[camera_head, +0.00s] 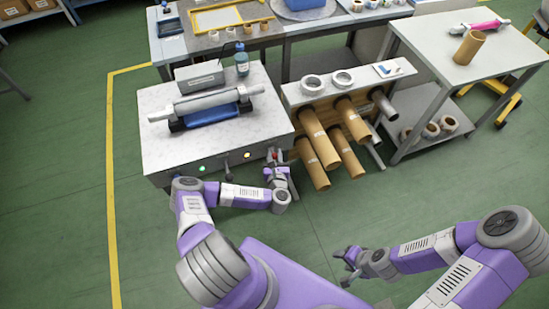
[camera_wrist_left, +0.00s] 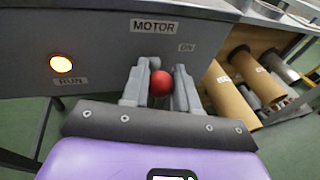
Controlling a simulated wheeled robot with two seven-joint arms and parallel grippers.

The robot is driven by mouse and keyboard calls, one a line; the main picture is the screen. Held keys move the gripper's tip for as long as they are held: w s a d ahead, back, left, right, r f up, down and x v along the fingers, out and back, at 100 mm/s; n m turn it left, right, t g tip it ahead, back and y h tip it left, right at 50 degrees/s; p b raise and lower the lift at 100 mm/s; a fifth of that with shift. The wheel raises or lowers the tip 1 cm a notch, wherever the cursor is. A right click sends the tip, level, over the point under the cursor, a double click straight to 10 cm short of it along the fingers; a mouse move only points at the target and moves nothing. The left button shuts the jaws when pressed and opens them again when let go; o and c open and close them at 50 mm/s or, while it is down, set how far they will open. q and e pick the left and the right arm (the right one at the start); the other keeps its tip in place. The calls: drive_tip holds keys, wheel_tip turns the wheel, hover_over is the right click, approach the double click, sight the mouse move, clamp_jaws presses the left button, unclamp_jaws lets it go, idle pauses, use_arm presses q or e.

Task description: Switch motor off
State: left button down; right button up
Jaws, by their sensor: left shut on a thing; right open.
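A red knob (camera_wrist_left: 160,83) is on the front panel of the rewinder (camera_head: 217,160), below the label MOTOR (camera_wrist_left: 154,26). An ON label (camera_wrist_left: 187,47) is to the upper right of the knob. My left gripper (camera_wrist_left: 159,90) is shut on the red knob, with one finger on each side. In the head view the left gripper (camera_head: 274,160) is at the right end of the panel front. A lit lamp (camera_wrist_left: 61,64) labelled RUN glows to the left. My right gripper (camera_head: 347,264) is open and empty over the floor, away from the machine.
A rack with several brown cardboard tubes (camera_head: 318,160) stands just right of the left gripper. A grey roller (camera_head: 206,103) lies on top of the rewinder. A side table (camera_head: 450,60) stands at the upper right. The green floor in front is clear.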

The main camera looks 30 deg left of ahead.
use_arm(q)
wheel_tip(320, 180, down, 4)
drive_tip(key=m+t+y+b, duration=0.1)
drive_tip(key=t+b, duration=0.2)
drive_tip(key=b, duration=0.4)
drive_tip(key=m+t+y+b, duration=0.1)
drive_tip(key=t+y+b, duration=0.1)
drive_tip(key=b, duration=0.5)
drive_tip(key=shift+t+b, duration=0.4)
drive_tip(key=shift+t, duration=0.4)
drive_tip(key=shift+w+a+m+t+y+b, duration=0.15)
drive_tip(key=shift+m+t+y+b, duration=0.25)
drive_tip(key=shift+m+t+b, duration=0.45)
drive_tip(key=shift+n, duration=0.25)
drive_tip(key=c, duration=0.9)
unclamp_jaws()
drive_tip(key=v, duration=0.7)
drive_tip(key=shift+s, duration=0.3)
